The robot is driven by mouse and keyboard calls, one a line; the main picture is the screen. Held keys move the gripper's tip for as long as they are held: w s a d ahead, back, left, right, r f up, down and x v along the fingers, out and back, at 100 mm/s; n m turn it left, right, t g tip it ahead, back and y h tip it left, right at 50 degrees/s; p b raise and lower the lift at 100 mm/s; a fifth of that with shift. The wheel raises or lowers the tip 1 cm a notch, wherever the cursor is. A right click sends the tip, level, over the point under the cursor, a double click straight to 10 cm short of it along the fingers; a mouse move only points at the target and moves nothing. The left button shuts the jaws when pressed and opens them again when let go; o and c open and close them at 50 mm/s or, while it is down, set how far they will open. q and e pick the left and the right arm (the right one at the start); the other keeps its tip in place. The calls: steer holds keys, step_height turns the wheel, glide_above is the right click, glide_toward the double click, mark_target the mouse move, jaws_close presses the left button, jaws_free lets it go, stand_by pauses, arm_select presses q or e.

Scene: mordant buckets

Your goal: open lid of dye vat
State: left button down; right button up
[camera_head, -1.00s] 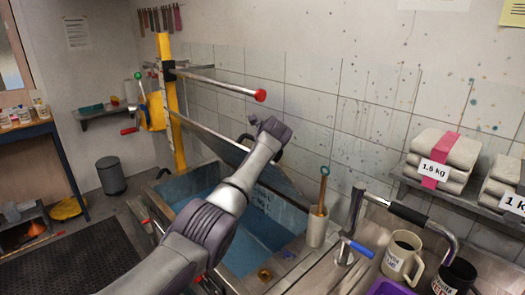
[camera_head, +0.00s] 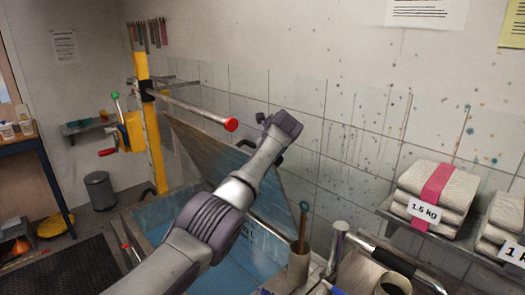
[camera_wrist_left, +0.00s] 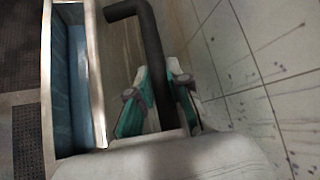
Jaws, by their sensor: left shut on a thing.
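The dye vat (camera_head: 138,212) is a metal tank holding blue liquid, partly hidden behind my left arm. Its lid (camera_head: 205,145) is a grey-blue panel raised at a steep tilt along the vat's back side, near the tiled wall. A black bent handle (camera_wrist_left: 150,45) shows in the left wrist view. My left gripper (camera_wrist_left: 160,92) has its green-padded fingers on either side of this handle and is shut on it. In the head view the wrist hides most of the fingers. My right gripper is in neither view.
A yellow post (camera_head: 149,125) carries a red-tipped bar (camera_head: 231,125) that reaches out above the lid. A beaker (camera_head: 299,264) with a wooden-handled tool stands at the vat's right. A shelf with towel stacks (camera_head: 437,190) is at right. Floor at left is fairly open.

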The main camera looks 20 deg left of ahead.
arm_select(q)
steer(key=c, duration=1.5)
jaws_free()
steer(key=shift+d+f, duration=0.1)
steer(key=shift+f, duration=0.1)
steer(key=o, duration=0.4)
steer(key=shift+w, duration=0.1)
steer(key=shift+s+d+r, duration=0.2)
steer(key=shift+s+r, duration=0.05)
steer(key=shift+r, duration=0.1)
steer(key=v, duration=1.1)
steer(key=shift+d, duration=0.1)
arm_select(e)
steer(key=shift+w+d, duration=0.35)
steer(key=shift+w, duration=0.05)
